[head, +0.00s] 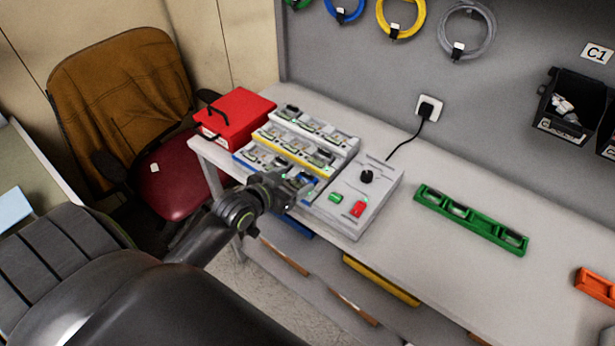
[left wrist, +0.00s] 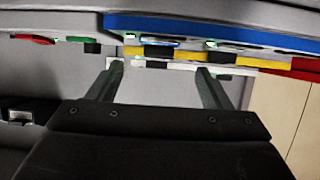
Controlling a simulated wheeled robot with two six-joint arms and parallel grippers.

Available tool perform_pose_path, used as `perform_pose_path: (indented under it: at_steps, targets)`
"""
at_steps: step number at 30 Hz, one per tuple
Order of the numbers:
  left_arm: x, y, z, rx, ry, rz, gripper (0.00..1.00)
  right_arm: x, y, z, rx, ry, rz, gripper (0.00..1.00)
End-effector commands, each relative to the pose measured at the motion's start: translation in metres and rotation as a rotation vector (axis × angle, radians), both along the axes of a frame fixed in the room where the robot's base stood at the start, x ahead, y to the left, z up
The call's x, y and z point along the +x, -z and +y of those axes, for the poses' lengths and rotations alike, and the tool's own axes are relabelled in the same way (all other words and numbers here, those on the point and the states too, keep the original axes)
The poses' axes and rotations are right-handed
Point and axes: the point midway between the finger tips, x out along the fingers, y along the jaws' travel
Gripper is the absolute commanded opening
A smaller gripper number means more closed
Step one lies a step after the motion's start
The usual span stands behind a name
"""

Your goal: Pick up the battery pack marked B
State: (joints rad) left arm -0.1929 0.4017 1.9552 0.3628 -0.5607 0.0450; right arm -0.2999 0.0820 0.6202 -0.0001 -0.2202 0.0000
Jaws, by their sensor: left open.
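A stepped rack with a white back row (head: 343,149), a yellow middle row (head: 268,137) and a blue front row (head: 241,161) holds several small packs. I cannot read any letter on the packs, so I cannot tell which one is marked B. The blue edge (left wrist: 245,37) and the yellow edge (left wrist: 232,58) run across beyond the fingers. My right gripper is not in view.
A grey control box (head: 378,184) with a black knob, green button and red switch stands right of the rack. A red case (head: 240,115) is behind left. A green holder (head: 472,218) and an orange one (head: 597,285) lie further right, with bare bench between.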

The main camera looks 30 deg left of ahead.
Motion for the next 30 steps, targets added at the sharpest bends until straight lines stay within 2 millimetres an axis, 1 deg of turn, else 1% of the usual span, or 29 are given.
perform_pose_path:
  at_steps: [8,13,18,22,28,29,30]
  targets:
    - [0.014,0.005,-0.002,-0.002,-0.001,0.0,0.73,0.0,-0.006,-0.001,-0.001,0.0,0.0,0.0]
    - [0.032,0.013,-0.005,-0.003,-0.001,0.0,0.73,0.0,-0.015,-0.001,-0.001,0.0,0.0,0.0]
    - [0.048,0.022,-0.006,-0.001,0.0,0.0,0.73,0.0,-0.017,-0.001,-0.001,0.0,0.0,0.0]
    - [0.052,0.024,-0.006,0.0,0.0,0.0,0.73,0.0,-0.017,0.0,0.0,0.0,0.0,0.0]
    - [0.052,0.025,-0.006,0.0,0.0,0.0,0.73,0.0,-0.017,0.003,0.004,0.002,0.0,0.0]
    - [0.052,0.025,-0.006,0.0,0.0,0.0,0.71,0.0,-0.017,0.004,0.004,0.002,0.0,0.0]
    - [0.052,0.025,-0.006,0.0,0.0,0.0,0.66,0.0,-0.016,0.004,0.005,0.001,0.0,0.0]
